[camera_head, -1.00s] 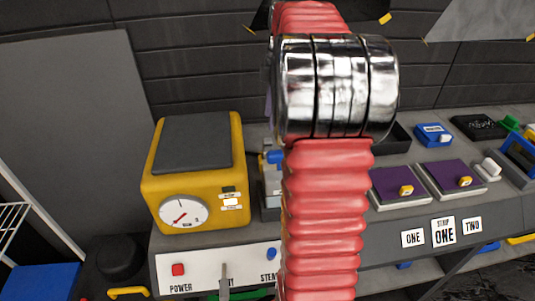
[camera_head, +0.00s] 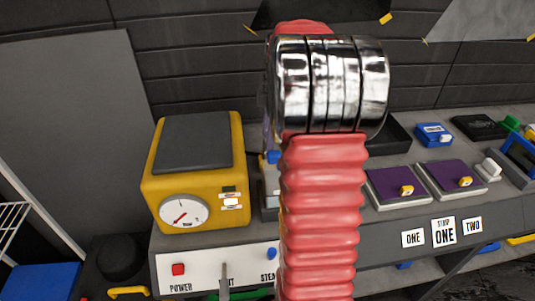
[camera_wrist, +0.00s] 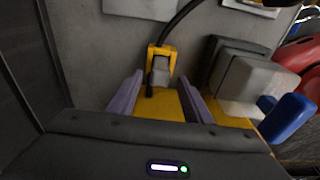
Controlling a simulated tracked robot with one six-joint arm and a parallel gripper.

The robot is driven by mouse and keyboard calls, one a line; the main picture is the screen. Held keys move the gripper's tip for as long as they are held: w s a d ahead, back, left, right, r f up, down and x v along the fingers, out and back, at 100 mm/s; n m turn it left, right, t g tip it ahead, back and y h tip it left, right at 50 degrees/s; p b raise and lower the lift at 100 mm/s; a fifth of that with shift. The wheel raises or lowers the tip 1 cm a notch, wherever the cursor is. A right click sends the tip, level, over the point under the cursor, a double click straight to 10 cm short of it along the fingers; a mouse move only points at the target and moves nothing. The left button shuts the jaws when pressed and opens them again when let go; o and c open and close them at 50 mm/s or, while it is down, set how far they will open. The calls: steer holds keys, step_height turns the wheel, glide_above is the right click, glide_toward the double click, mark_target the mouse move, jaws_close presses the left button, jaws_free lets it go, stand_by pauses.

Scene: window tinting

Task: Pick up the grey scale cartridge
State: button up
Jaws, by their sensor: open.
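My gripper (camera_wrist: 160,80) is open, with its two purple fingers apart in the wrist view. Just beyond the fingertips, a small grey block (camera_wrist: 160,72) sits in a yellow bracket; it may be the grey scale cartridge, but I cannot tell for certain. A black cable runs up from there. Nothing is visibly held between the fingers, and a yellow surface (camera_wrist: 158,106) shows between them. In the head view, my red arm hides most of my gripper and the spot beside the yellow steam machine (camera_head: 194,172).
In the wrist view, a larger grey unit (camera_wrist: 240,80) and a blue knob (camera_wrist: 287,117) stand close to the right finger. In the head view, purple pads (camera_head: 397,186), a blue box (camera_head: 434,134) and a black tray (camera_head: 388,140) lie on the bench to the right.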

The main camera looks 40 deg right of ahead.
steer(key=shift+w+a+f, duration=0.1)
steer(key=shift+f, duration=1.3)
steer(key=shift+c, duration=0.4)
jaws_close()
